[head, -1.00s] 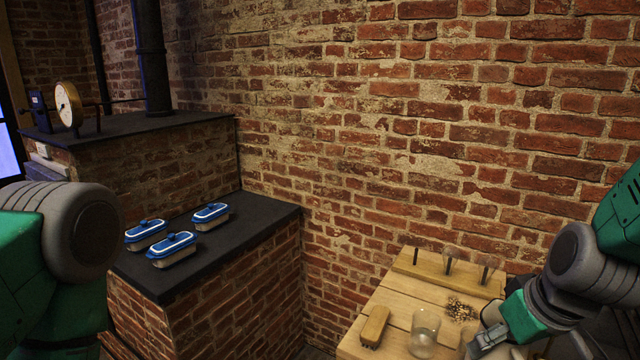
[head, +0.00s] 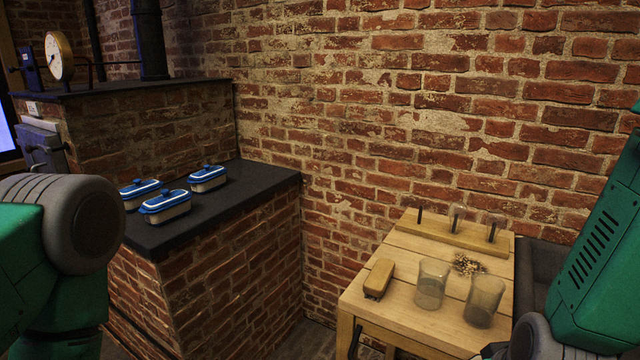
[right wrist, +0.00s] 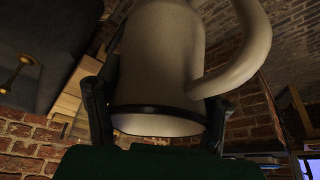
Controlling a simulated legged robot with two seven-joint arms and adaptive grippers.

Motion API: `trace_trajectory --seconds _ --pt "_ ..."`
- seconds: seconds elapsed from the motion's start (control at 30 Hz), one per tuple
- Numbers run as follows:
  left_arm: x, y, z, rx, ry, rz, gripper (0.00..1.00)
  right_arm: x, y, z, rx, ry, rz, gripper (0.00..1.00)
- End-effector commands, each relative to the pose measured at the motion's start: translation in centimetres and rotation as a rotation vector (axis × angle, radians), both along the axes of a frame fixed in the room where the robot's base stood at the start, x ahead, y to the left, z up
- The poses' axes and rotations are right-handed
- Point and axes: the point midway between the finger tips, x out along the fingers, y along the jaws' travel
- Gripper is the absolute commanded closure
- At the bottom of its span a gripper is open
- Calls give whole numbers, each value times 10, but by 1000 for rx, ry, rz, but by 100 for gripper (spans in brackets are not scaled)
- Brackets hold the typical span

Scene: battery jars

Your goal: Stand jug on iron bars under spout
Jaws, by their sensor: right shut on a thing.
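A pale cream jug (right wrist: 160,60) with a large curved handle (right wrist: 248,45) and a dark band near one end fills the middle of the right wrist view. The dark fingers of my right gripper (right wrist: 158,125) are on both sides of it, shut on it. In the head view my right arm comes in at the lower right, and the jug cannot be made out there. My left arm shows at the left edge, with its gripper out of view. A brass fitting (right wrist: 15,70), possibly a spout, shows at the left of the right wrist view. I cannot make out iron bars.
A wooden table (head: 400,318) holds two clear glasses (head: 431,284) (head: 484,300), a brush (head: 379,278) and a pegged rack (head: 450,233). A dark grey trough (head: 545,268) adjoins its right side. Several blue-lidded dishes (head: 166,205) stand on a dark-topped brick ledge (head: 235,205).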

Motion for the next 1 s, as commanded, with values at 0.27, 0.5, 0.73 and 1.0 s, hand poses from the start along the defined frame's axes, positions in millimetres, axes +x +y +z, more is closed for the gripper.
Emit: trace_trajectory --seconds 0.27,0.5,0.73,1.0 --pt "0 0 -17 0 -1 0 65 -9 4 -27 -2 -5 -20 80" --pt "0 0 -16 0 -1 0 65 -9 4 -26 -2 -4 -21 80" --pt "0 0 -16 0 -1 0 65 -11 4 -41 -2 2 -25 80" --pt "0 0 -17 0 -1 0 65 -28 4 -120 -4 8 -24 80"
